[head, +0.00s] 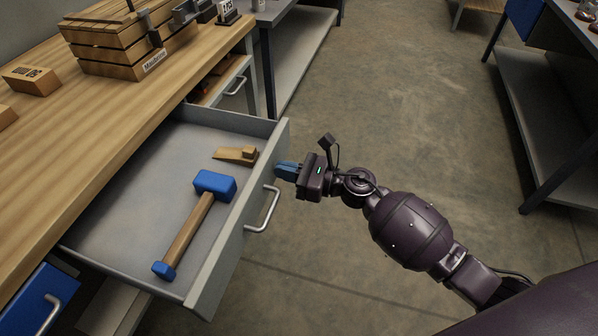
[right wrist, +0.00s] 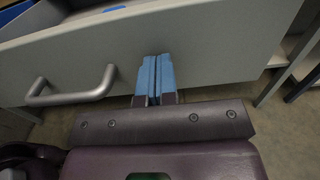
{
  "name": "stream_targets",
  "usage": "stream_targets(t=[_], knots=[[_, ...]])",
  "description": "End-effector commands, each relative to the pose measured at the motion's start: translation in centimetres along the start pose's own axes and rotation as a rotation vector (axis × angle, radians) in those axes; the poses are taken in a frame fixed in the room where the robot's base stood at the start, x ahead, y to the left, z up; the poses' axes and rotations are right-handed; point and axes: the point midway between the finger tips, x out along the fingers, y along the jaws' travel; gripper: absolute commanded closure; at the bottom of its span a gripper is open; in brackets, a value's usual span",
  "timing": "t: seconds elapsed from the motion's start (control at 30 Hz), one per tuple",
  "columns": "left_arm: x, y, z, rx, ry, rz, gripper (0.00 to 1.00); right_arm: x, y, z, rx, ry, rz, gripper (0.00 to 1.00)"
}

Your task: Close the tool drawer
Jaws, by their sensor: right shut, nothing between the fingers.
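The grey tool drawer (head: 213,252) is pulled out from under the wooden workbench. In it lie a mallet (head: 192,222) with a blue head and a small wooden wedge-shaped piece (head: 237,155). The drawer's metal handle (head: 263,209) is on its front; it also shows at the left in the right wrist view (right wrist: 72,92). My right gripper (head: 278,170) has its blue fingers shut and empty at the drawer front, beyond the handle's far end. In the right wrist view the fingertips (right wrist: 155,62) are against or very close to the front panel; I cannot tell which. My left gripper is out of view.
Another compartment with a handle (head: 236,86) is beyond the drawer, and a blue front (head: 38,300) is at lower left. The floor (head: 400,80) is clear.

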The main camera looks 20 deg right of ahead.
Motion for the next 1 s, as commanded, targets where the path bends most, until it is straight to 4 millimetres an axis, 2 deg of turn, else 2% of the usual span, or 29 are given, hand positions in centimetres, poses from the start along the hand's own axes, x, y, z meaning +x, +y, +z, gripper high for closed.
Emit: stream_targets(t=[0.47, 0.63, 0.77, 1.0], knots=[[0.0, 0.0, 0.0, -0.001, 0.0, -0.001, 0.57, 0.4, 0.0, 0.0, 0.0, 0.0, 0.0, 1.0], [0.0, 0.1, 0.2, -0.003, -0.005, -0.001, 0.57, 1.4, 0.0, 0.0, -0.001, -0.001, 0.001, 1.0], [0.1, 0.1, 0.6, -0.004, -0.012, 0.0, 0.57, 3.3, 0.0, 0.0, 0.0, -0.002, 0.002, 1.0], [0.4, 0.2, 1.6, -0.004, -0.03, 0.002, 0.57, 9.2, 0.1, -0.2, 0.001, -0.002, 0.003, 1.0]])
